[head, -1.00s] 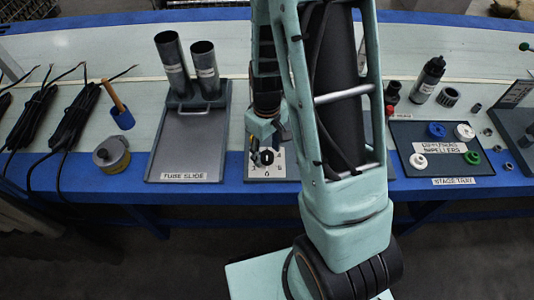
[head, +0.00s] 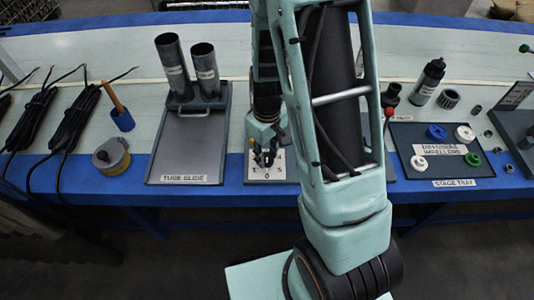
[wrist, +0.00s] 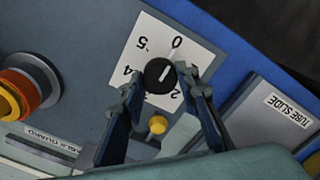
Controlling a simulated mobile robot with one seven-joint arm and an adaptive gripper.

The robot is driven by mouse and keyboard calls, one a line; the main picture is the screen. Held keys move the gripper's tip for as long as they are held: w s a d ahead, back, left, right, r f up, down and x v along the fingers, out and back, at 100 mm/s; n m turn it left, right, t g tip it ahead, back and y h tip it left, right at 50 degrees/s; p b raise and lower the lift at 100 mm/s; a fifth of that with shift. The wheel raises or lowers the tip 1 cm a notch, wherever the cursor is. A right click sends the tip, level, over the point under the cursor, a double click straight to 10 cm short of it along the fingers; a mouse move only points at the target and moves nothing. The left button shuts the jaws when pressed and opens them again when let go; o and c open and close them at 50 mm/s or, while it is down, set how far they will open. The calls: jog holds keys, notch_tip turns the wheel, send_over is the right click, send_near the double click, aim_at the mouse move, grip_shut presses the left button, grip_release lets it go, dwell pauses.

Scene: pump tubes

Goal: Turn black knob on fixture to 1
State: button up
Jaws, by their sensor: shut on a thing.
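The black knob (wrist: 160,75) sits on a white dial plate (wrist: 150,38) on the grey fixture (wrist: 75,40). In the wrist view its white pointer line aims roughly toward the 0. The 0, 2, 4 and 5 are visible; the 1 is hidden there near the right finger. My gripper (wrist: 160,85) is shut on the knob, one finger at each side.
A yellow button (wrist: 157,124) lies between my fingers. A red and yellow round part (wrist: 18,95) is on the fixture's left in the wrist view. The tube slide tray (head: 185,150) stands left of the dial, the stage tray (head: 440,165) to the right.

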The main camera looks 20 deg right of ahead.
aim_at(267, 157)
jog(key=shift+m, duration=0.3)
jog(key=m+p, duration=0.1)
jog(key=m, duration=0.4)
jog(key=shift+m, duration=0.4)
jog(key=m+p, duration=0.1)
jog(key=m, duration=0.4)
jog(key=shift+p, duration=0.4)
jog(key=o, duration=1.2)
jog(key=shift+c, duration=0.2)
notch_tip(267, 157, up, 12)
